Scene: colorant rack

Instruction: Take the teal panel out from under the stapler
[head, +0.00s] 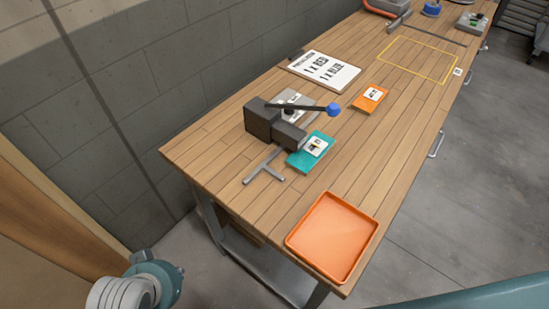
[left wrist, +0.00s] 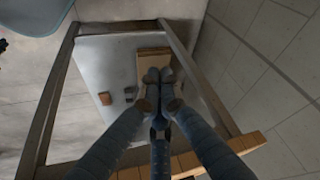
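The teal panel (head: 300,161) lies on the wooden bench with a white label (head: 316,146) on it. The dark grey stapler (head: 260,118) stands at its upper left, its front block (head: 289,136) over or against the panel's edge; I cannot tell how much is covered. The stapler's lever ends in a blue knob (head: 334,109). My left gripper (left wrist: 160,78) shows in the left wrist view, below the bench top, away from the panel. Its fingertips look close together; whether they touch is unclear. Part of my left arm is at the head view's lower left.
A grey T-shaped bar (head: 264,173) lies beside the panel. An orange tray (head: 369,231) sits near the bench corner. An orange card (head: 370,98), a grey panel (head: 293,97) and a printed sign (head: 325,71) lie behind. Boxes (left wrist: 153,54) rest on the shelf below.

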